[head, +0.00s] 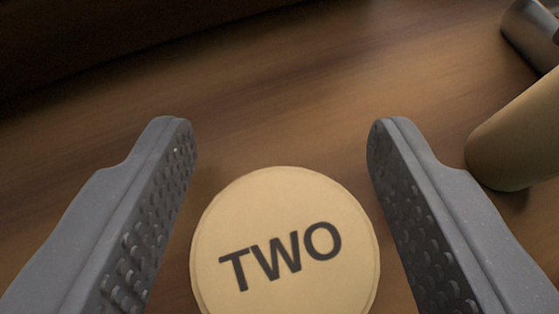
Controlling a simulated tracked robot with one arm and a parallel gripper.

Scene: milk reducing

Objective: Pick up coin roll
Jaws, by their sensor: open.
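The coin roll (285,210) shows as a round tan end face with the word "TWO" in dark letters. It is at the bottom middle of the head view, and its lower edge is cut off by the frame. My gripper (280,140) is open, with one grey studded finger on each side of the roll. The roll lies between the two fingers, with a narrow gap visible on both sides near its upper part. The roll's length behind the face is hidden.
A brown wooden surface (290,90) lies around and beyond the fingers. A tan cylinder (515,135) lies close outside the right finger. A grey metallic cylinder (532,35) is at the top right. A dark edge (100,35) runs along the top left. The middle beyond the fingertips is clear.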

